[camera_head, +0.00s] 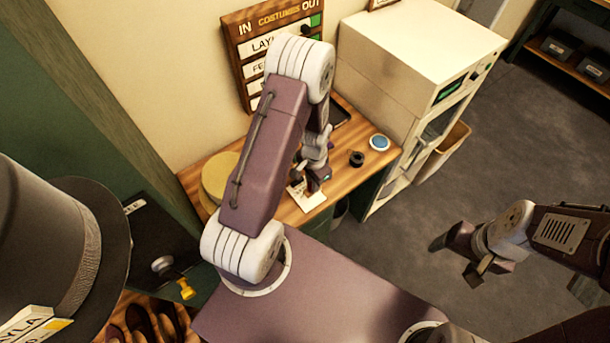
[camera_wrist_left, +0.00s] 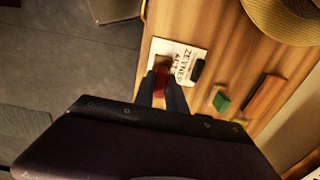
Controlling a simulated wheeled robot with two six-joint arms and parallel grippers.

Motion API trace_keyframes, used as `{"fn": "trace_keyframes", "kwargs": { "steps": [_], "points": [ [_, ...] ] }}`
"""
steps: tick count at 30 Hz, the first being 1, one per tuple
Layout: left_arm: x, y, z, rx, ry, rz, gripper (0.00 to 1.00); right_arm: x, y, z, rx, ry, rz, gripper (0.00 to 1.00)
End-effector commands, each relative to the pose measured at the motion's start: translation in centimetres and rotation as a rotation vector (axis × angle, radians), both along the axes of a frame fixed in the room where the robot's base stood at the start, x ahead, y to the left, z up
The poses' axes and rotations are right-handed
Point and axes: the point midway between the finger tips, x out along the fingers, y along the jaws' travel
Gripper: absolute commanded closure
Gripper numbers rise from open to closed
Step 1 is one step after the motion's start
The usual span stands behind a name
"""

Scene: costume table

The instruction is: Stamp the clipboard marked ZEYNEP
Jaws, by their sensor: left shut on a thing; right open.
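The clipboard marked ZEYNEP (camera_wrist_left: 185,52) lies on the wooden table, its white paper and black lettering showing in the left wrist view. It also shows as a white sheet (camera_head: 308,199) in the head view, partly covered by my left gripper (camera_head: 313,183). In the left wrist view my left gripper (camera_wrist_left: 162,92) is shut on a small red thing, seemingly the stamp (camera_wrist_left: 162,77), over the paper's lower left part. I cannot tell whether the stamp touches the paper. My right gripper (camera_head: 460,256) is open and empty over the grey floor, away from the table.
A green block (camera_wrist_left: 221,101) and a dark-topped wooden piece (camera_wrist_left: 263,96) lie near the clipboard. A straw hat (camera_wrist_left: 290,18) is on the table. A round blue pad (camera_head: 379,142) and a dark roll (camera_head: 357,158) lie to its right. A white cabinet (camera_head: 400,60) borders the table.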

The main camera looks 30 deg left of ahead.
Motion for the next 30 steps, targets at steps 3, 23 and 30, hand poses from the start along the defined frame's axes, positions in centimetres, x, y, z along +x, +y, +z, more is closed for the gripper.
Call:
{"fn": "trace_keyframes", "kwargs": {
  "steps": [3, 23, 30],
  "points": [
    [0.0, 0.0, -0.4, 0.0, 0.0, 0.001, 1.0, 0.0, 0.0, -0.4, 0.0, 0.0, 0.0, 0.27],
    [0.0, 0.1, -6.2, 0.0, 0.0, 0.001, 1.0, 0.0, 0.0, -5.4, 0.0, 0.0, 0.0, 0.27],
    [0.0, 0.1, -6.1, 0.0, 0.001, 0.001, 1.0, 0.0, 0.0, -5.3, 0.0, 0.0, 0.0, 0.27]
  ]
}}
